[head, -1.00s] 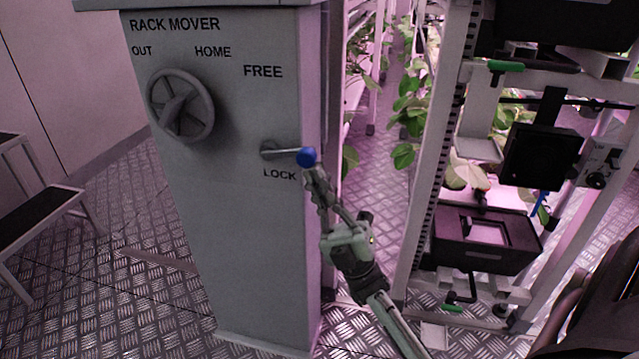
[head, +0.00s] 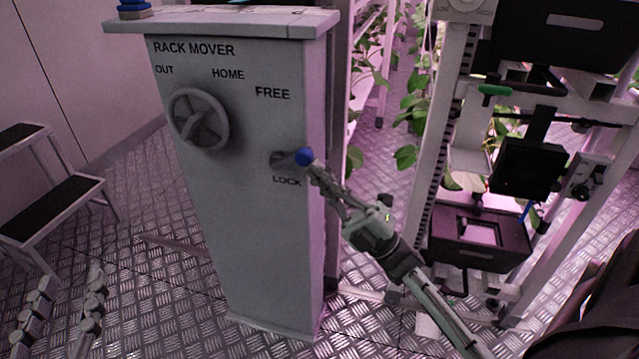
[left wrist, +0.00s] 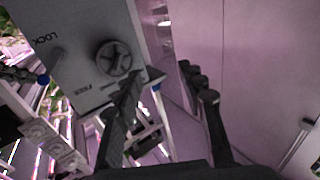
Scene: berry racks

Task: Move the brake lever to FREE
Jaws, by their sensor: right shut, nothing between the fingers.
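The brake lever (head: 285,158) sticks out of the grey rack mover cabinet (head: 245,215), with a blue knob (head: 304,157) at its end. It sits just above the word LOCK; FREE is printed higher up. My right gripper (head: 314,172) is shut and empty, its fingertips at the knob from the lower right. Whether they touch it I cannot tell. My left gripper (head: 65,300) is open and empty at the lower left, well away from the lever. In the left wrist view its fingers (left wrist: 165,105) are spread, and the blue knob (left wrist: 43,80) shows at the left.
A handwheel (head: 198,120) is on the cabinet's front, left of the lever. A rack with black boxes (head: 480,240) and plants is at the right. The metal floor in front of the cabinet is clear.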

